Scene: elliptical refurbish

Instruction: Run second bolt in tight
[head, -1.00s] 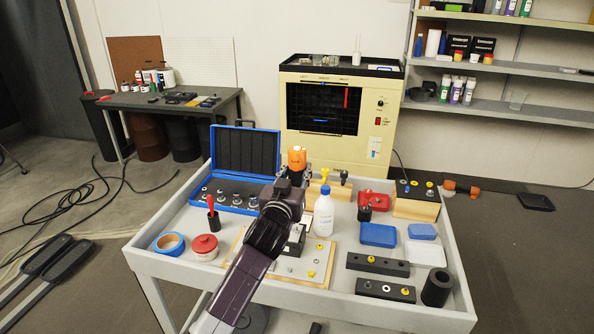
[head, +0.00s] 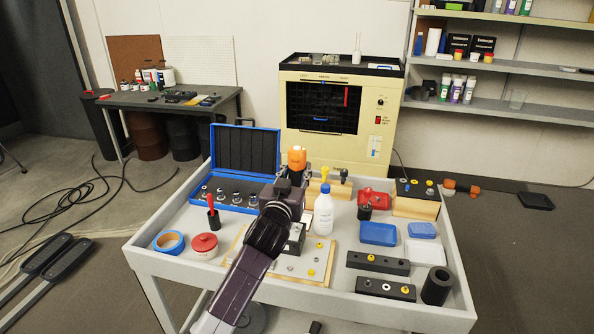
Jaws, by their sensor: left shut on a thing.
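My left gripper (head: 297,180) is at the middle of the cart, its arm reaching in from below. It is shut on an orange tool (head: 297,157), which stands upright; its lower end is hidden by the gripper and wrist. Below and in front lies a wood-edged board with a pale plate (head: 300,261). A yellow bolt head (head: 311,273) and a silver bolt head (head: 290,268) show on the plate. A dark block (head: 296,238) on it is partly covered by my arm. I cannot tell which bolt is the second one. My right gripper is out of view.
A white bottle (head: 324,211) stands close right of my wrist. An open blue case (head: 245,165) with sockets is behind left. Black bars (head: 378,263) and blue boxes (head: 378,233) fill the right.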

